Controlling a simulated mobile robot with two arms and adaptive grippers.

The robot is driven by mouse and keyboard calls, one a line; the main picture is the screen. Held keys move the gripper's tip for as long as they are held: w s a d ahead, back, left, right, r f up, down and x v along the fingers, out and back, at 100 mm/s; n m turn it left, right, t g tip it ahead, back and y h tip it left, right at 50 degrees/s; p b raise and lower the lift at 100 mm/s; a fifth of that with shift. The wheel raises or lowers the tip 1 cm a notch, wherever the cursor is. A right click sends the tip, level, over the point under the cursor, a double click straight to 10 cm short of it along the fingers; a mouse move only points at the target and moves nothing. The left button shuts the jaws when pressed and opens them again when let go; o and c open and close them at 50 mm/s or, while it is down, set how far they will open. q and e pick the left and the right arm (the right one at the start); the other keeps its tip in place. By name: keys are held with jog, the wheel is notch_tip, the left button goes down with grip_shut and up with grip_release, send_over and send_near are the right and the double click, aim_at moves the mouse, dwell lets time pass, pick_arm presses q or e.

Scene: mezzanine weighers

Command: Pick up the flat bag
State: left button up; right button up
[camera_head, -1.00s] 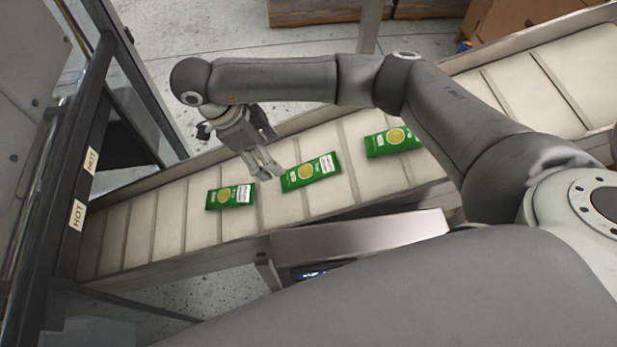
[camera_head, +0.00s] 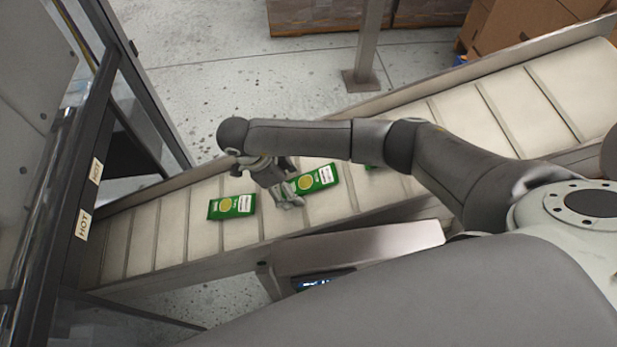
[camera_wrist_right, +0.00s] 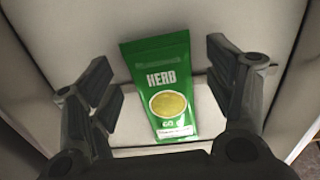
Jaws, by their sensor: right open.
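Several flat green bags lie on the conveyor belt: a left bag (camera_head: 232,207), a middle bag (camera_head: 320,178) and a third bag (camera_head: 371,167) mostly hidden behind my right arm. My right gripper (camera_head: 288,201) points down low over the belt, at the left end of the middle bag, partly covering it. In the right wrist view a green bag marked HERB (camera_wrist_right: 168,88) lies flat between the spread fingers of my right gripper (camera_wrist_right: 165,95), with gaps on both sides. The gripper is open and empty. My left gripper is not in view.
The belt (camera_head: 147,232) has raised cross cleats and metal side rails, and slopes up to the right. A dark-framed machine with HOT labels (camera_head: 84,225) stands at the left. A metal post (camera_head: 369,50) and cardboard boxes (camera_head: 525,22) stand behind the belt.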

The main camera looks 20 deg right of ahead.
jog(key=shift+f, duration=0.15)
jog(key=c, duration=1.1)
jog(key=shift+o, duration=0.2)
